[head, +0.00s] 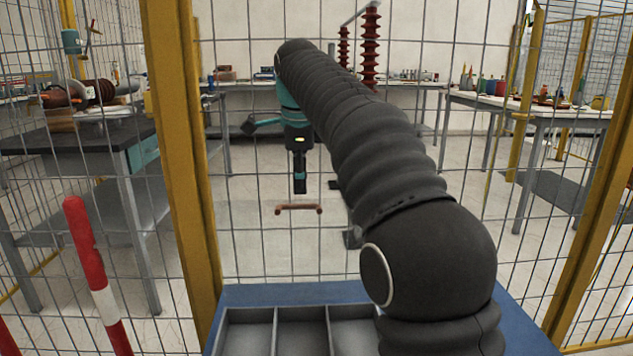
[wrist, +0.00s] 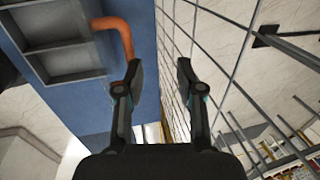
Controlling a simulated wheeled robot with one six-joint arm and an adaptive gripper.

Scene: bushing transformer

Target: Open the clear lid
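An orange-brown bar handle (head: 298,209) with bent ends shows below my gripper (head: 299,186) in the head view. What it is fixed to cannot be made out, and no clear lid surface can be told apart.
A wire mesh fence with a yellow post (head: 180,150) spans the scene. A blue tray (head: 290,294) with grey compartments is at the bottom. A red-white post (head: 92,262) stands left. Workbenches (head: 545,108) stand behind. Mesh (wrist: 205,50) runs close to the right finger.

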